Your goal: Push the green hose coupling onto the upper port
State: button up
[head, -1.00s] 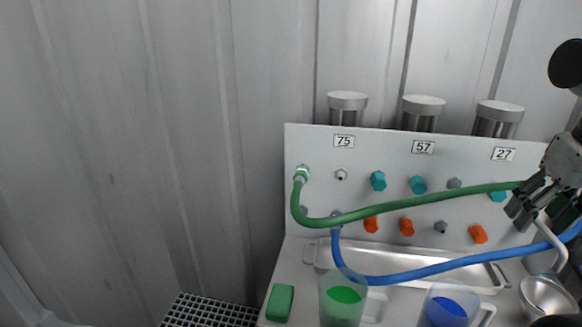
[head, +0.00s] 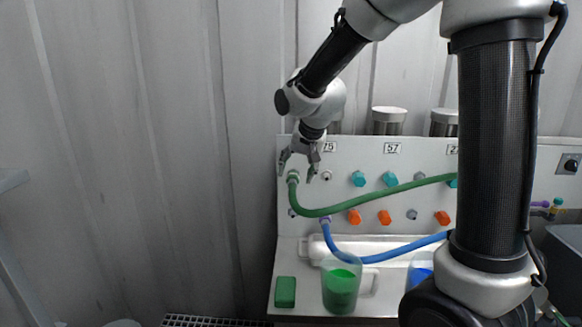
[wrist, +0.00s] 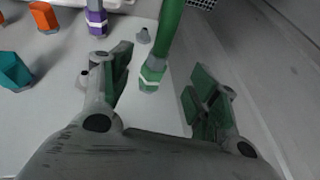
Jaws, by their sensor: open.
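The green hose coupling (head: 293,177), with a pale band, sits at the end of the green hose (head: 325,211) at the panel's upper left. In the wrist view the coupling (wrist: 152,75) lies between my fingers, with gaps on both sides. A grey tip shows at its panel end; I cannot tell how far the coupling is seated on the upper port, which is mostly hidden. My gripper (head: 298,168) is open in front of the coupling and holds nothing.
A blue hose (head: 390,255) with a purple coupling (wrist: 96,20) runs below. Teal (head: 358,179) and orange (head: 354,216) fittings stick out of the panel (head: 375,155). A jug of green liquid (head: 341,288) and a green block (head: 285,291) stand on the bench in front.

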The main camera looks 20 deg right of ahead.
aim_at(294, 182)
jog(key=x, duration=0.6)
jog(key=shift+d+f, duration=0.15)
jog(key=shift+c, duration=0.3)
jog(key=c, duration=1.3)
jog(key=shift+o, duration=0.2)
jog(key=shift+s+a, duration=0.3)
jog(key=shift+s, duration=0.55)
jog(key=shift+s+a, duration=0.25)
jog(key=shift+s, duration=0.65)
jog(key=shift+s+a, duration=0.3)
jog(key=shift+s, duration=0.55)
